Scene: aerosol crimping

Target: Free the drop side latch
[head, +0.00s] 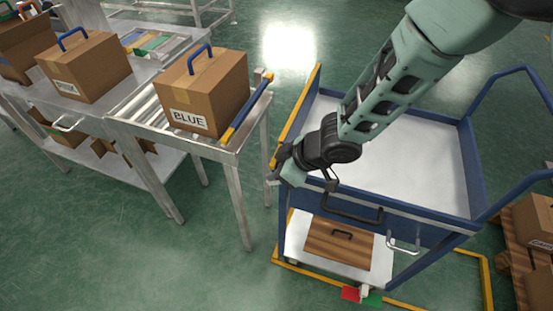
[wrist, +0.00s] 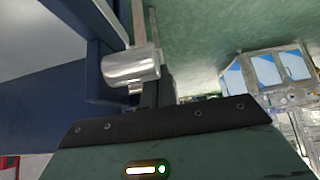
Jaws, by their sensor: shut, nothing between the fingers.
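The cart (head: 465,150) has blue walls and a white bed, and a yellow bar (head: 302,105) tops its left side. My gripper (head: 274,176) is at the cart's near left corner, its fingers small and partly hidden by the wrist. In the wrist view a bright metal cylinder on a bar, probably the latch (wrist: 132,68), sits beside the blue cart wall. My dark fingers (wrist: 157,92) are shut and empty just right of and below it. I cannot tell whether they touch it, or whether it is engaged.
A roller table (head: 150,105) at left holds a box labelled BLUE (head: 205,92), with a yellow and blue bar (head: 246,108) at its end. A dark handle (head: 345,210) and a metal handle (head: 403,243) are on the cart's near side. A pallet (head: 510,255) with boxes stands at right.

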